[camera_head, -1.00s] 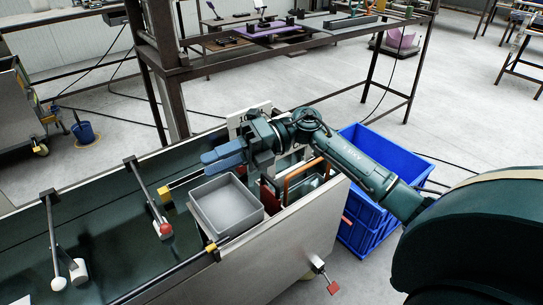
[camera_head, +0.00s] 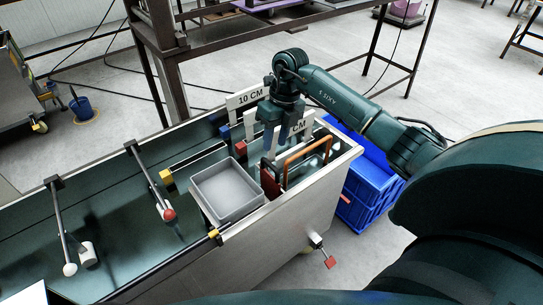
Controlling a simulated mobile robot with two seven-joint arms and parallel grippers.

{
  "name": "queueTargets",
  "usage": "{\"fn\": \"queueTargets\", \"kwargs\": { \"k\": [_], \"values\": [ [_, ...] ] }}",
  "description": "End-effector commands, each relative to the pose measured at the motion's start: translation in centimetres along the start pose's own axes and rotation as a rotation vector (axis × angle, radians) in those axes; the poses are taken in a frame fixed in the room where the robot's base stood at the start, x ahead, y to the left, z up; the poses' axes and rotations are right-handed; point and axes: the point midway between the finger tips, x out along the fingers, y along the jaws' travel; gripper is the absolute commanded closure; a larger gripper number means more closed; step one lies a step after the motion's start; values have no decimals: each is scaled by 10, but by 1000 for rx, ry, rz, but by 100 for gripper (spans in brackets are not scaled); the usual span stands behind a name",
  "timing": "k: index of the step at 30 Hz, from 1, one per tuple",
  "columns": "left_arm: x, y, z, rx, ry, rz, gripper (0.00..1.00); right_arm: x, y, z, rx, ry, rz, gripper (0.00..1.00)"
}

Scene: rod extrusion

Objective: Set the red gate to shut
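A red block (camera_head: 270,184), which looks like part of the red gate, stands at the right end of the machine, just right of the grey bin (camera_head: 228,190). An orange-brown upright frame (camera_head: 307,152) stands beside it; I cannot tell whether they are joined. My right gripper (camera_head: 285,145) points down above and behind the red block, in front of a partly hidden "CM" sign (camera_head: 299,126). I cannot make out clearly whether its fingers are apart or touch anything. My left gripper is not in view.
A "10 CM" sign (camera_head: 250,97) stands behind the gripper. A red-ended lever (camera_head: 168,214) and a white-ended lever (camera_head: 70,268) cross the machine's left part. Blue crates (camera_head: 365,190) stand on the floor at right. A dark metal table frame (camera_head: 165,60) stands behind.

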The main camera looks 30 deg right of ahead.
Motion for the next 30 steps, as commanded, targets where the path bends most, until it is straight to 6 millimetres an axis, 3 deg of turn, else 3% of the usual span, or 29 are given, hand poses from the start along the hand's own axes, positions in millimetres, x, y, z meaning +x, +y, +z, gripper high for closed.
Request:
{"fn": "queueTargets", "kwargs": {
  "k": [6,12,22,30],
  "values": [
    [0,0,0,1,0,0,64,42,1,-1,-1,3,3,66],
    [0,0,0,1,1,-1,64,60,1,0,-1,0,3,66],
    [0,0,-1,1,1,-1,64,63,0,0,-1,-1,1,66],
    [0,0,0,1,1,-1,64,63,0,0,-1,-1,1,87]
  ]
}}
